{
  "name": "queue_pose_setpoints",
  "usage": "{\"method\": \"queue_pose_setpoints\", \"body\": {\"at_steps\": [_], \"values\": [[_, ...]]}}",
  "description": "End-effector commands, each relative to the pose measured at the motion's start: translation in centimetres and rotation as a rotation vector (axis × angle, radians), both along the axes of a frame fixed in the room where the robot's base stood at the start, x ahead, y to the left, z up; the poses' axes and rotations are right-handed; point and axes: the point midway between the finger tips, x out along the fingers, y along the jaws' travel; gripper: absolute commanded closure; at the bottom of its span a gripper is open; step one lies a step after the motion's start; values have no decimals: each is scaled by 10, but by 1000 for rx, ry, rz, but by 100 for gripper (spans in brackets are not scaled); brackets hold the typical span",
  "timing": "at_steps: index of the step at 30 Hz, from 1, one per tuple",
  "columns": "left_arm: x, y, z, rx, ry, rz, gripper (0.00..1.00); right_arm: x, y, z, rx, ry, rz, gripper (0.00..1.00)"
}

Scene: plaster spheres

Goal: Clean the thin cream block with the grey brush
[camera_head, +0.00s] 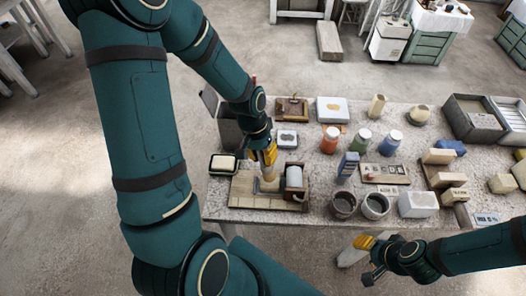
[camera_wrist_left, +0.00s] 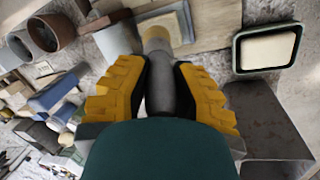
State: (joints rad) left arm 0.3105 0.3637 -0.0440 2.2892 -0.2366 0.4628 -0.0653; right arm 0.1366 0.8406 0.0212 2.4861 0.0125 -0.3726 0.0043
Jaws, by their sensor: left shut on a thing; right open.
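My left gripper (camera_head: 266,158) is shut on the grey brush and holds it pointing down over the wooden board (camera_head: 242,190). In the left wrist view the brush (camera_wrist_left: 160,88) stands between the yellow fingers, with its paler end against or just above a pale flat block (camera_wrist_left: 182,22). That is likely the thin cream block; the brush hides part of it, and I cannot tell whether they touch. Another cream block (camera_head: 223,163) lies in a dark-rimmed tray left of the board. My right gripper (camera_head: 364,242) is open and empty, off the table's front edge.
Two grey pots (camera_head: 375,206), coloured jars (camera_head: 362,140) and several blocks fill the right of the table (camera_head: 320,222). A dark bin (camera_head: 229,130) stands behind the tray.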

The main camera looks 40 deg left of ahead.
Motion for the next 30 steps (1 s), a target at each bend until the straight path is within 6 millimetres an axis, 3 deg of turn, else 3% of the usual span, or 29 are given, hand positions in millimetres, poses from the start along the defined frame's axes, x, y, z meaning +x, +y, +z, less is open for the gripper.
{"method": "queue_pose_setpoints", "body": {"at_steps": [9, 19, 30], "values": [[0, 0, 2, 0, 0, 0, 100, 0, 0, 1, 0, 0, 0, 53], [0, 0, 25, 0, 0, 0, 100, 0, 0, 20, 0, 0, 0, 53], [0, 0, 27, 0, 0, 0, 100, 0, 0, 20, 0, 0, 0, 53]]}}
